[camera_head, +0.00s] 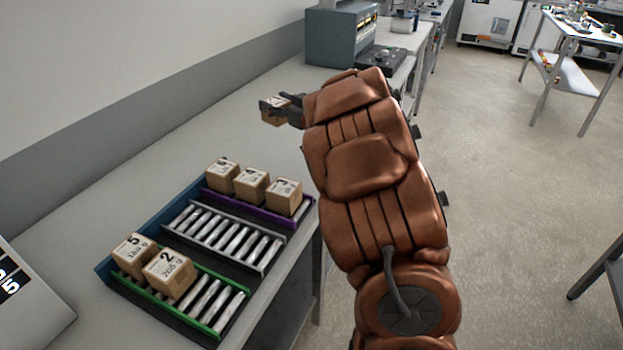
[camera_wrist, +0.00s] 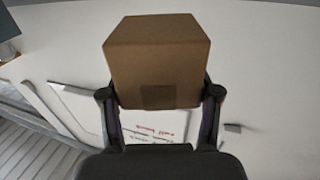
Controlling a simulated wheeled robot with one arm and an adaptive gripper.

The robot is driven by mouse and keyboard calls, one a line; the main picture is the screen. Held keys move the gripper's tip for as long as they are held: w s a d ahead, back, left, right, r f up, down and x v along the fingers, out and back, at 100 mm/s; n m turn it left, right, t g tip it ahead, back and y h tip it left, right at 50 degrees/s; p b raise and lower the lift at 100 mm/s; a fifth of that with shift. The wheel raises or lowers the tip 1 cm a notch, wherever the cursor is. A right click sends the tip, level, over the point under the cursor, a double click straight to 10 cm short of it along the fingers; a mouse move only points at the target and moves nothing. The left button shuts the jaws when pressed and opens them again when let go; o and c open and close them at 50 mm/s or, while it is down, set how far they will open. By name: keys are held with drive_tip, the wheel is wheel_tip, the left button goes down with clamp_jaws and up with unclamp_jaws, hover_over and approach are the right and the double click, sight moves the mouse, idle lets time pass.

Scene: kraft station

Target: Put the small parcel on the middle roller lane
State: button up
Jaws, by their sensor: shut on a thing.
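The small parcel (camera_head: 275,112) is a brown cardboard box with a printed label on top. My gripper (camera_head: 283,106) is shut on it and holds it beyond the roller rack, toward the back of the bench. In the wrist view the parcel (camera_wrist: 157,62) sits between the two fingers (camera_wrist: 160,100). The middle roller lane (camera_head: 222,233) has grey rails and bare metal rollers. It lies between the purple lane (camera_head: 237,206) and the green lane (camera_head: 215,302). My gripper is well apart from the lanes.
Three parcels (camera_head: 251,185) stand on the purple lane. Two parcels (camera_head: 169,272), labelled 5 and 2, stand on the green lane. A blue wall (camera_head: 150,220) edges the rack's left side. A grey machine (camera_head: 341,35) stands at the bench's far end.

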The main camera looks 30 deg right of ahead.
drive_tip(key=s+d+f+n+y+b, duration=0.1)
drive_tip(key=s+d+f+b, duration=0.1)
drive_tip(key=s, duration=0.6)
drive_tip(key=s+d+f+n+g+y+b, duration=0.1)
drive_tip(key=s+d+f+y, duration=0.1)
drive_tip(key=s, duration=0.7)
drive_tip(key=s+d+f+n+y+b, duration=0.1)
drive_tip(key=s+d+f+b, duration=0.1)
drive_tip(key=s+d, duration=0.3)
drive_tip(key=s+f, duration=0.1)
drive_tip(key=s, duration=0.2)
drive_tip(key=shift+s+d+f+g+y+b, duration=0.3)
drive_tip(key=shift+d+g, duration=0.1)
drive_tip(key=x, duration=0.5)
drive_tip(key=d+f+x, duration=0.1)
drive_tip(key=x, duration=0.4)
drive_tip(key=w+x, duration=0.1)
drive_tip(key=x, duration=0.4)
drive_tip(key=shift+d+f+p, duration=0.2)
drive_tip(key=shift+d+p, duration=0.15)
drive_tip(key=shift+d, duration=0.05)
drive_tip(key=shift+w+a+f, duration=0.15)
drive_tip(key=shift+w+f, duration=0.35)
drive_tip(key=shift+f, duration=0.35)
drive_tip(key=shift+f+p, duration=0.4)
drive_tip(key=shift+f, duration=0.35)
drive_tip(key=shift+f, duration=0.2)
